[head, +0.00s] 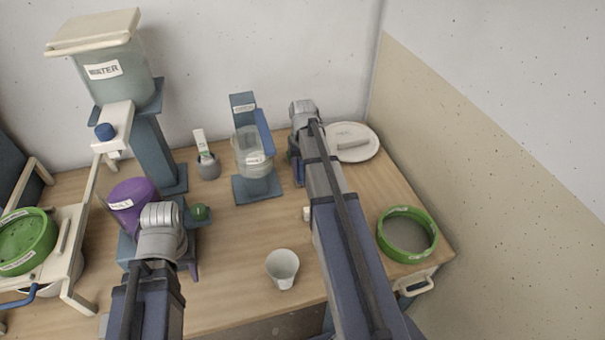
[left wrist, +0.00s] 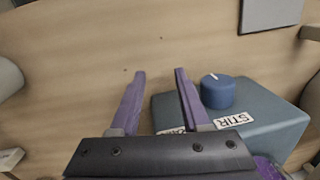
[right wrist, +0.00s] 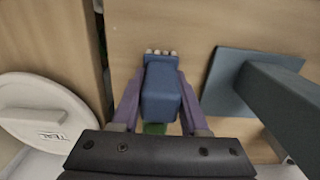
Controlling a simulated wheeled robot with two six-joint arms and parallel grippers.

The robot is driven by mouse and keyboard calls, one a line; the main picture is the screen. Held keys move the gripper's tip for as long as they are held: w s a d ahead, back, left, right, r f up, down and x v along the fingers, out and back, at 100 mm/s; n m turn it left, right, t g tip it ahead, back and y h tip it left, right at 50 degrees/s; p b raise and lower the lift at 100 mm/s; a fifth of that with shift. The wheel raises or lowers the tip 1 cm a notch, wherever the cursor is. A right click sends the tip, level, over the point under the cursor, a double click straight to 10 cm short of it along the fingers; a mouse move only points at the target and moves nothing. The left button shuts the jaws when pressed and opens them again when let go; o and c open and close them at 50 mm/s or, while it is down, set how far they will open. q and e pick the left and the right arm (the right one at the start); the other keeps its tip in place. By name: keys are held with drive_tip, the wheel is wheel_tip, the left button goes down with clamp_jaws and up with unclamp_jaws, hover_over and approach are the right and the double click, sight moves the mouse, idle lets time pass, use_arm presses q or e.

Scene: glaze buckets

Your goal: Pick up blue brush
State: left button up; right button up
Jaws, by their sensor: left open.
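A blue block-like object (right wrist: 161,92), apparently the blue brush, lies in the right wrist view with a row of small pale tips at its far end. Something green shows beneath its near end. My right gripper (right wrist: 160,72) has one purple finger along each side of it, with almost no gap visible; whether the fingers press on it I cannot tell. In the head view my right arm (head: 335,220) hides most of this spot. My left gripper (left wrist: 159,72) is open and empty beside a blue-grey box (left wrist: 235,125) with a blue knob and a STIR label.
A white plate (head: 366,149) lies behind my right arm. A green-rimmed sieve (head: 407,252) is at the right, a white cup (head: 283,263) at the front. A clear jug (head: 250,165), purple container (head: 120,193) and WATER dispenser (head: 117,85) stand left of it. Bare wood lies around the cup.

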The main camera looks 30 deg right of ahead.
clamp_jaws()
idle(0.3)
use_arm(q)
wheel_tip(320, 180, up, 10)
drive_tip(key=p, duration=1)
use_arm(e)
wheel_tip(320, 180, up, 10)
